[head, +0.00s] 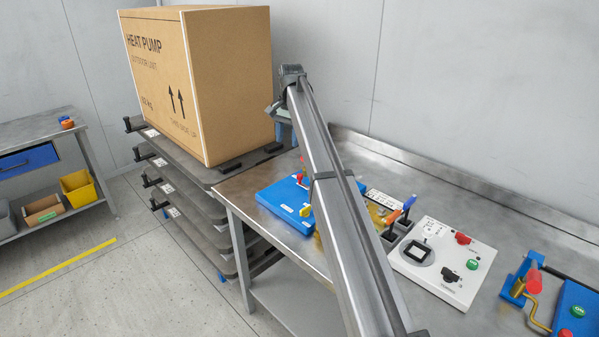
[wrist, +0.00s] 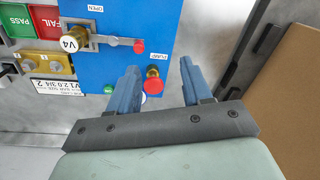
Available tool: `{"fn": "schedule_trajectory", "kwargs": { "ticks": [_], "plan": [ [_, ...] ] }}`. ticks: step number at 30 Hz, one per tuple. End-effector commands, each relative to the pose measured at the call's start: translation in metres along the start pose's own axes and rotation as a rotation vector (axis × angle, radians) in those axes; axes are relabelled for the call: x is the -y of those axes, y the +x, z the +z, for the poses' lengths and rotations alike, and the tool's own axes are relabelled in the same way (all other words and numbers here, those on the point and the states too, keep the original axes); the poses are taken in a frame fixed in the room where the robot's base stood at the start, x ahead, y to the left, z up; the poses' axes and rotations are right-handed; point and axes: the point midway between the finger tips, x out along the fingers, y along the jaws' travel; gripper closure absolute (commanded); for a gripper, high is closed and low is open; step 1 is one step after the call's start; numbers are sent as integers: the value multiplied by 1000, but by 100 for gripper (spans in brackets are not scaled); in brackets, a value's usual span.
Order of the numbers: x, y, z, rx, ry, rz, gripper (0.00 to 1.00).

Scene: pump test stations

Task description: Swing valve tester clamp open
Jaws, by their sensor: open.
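The valve tester is a blue plate (wrist: 115,22), seen from above in the wrist view, with an "OPEN" label. A grey bar (wrist: 108,40) lies across it, running from a brass knob marked V4 (wrist: 72,41) towards a small red tip (wrist: 139,46). I cannot tell which part is the clamp. A brass post with a red knob (wrist: 153,85) stands near the plate's lower edge. My gripper (wrist: 160,68) is open, its blue fingers to either side of this post, with nothing visibly gripped. In the head view the blue tester (head: 283,203) is partly behind my arm.
A large heat pump carton (head: 232,90) on dark stacked pallets stands close to the left of the metal bench (head: 250,178). A white test panel (head: 440,262) and a blue station (head: 575,305) lie to the right. PASS and FAIL labels (wrist: 45,22) sit beside the tester.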

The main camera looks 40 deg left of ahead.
Motion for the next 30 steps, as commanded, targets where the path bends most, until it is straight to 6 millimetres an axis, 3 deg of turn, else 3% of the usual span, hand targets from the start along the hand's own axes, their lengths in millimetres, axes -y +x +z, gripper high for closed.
{"fn": "schedule_trajectory", "kwargs": {
  "ticks": [4,11,30],
  "plan": [
    [-30,-4,-18,9,67,74,51],
    [-37,13,-18,11,77,87,51],
    [-44,115,-16,11,75,85,51]
  ]
}}
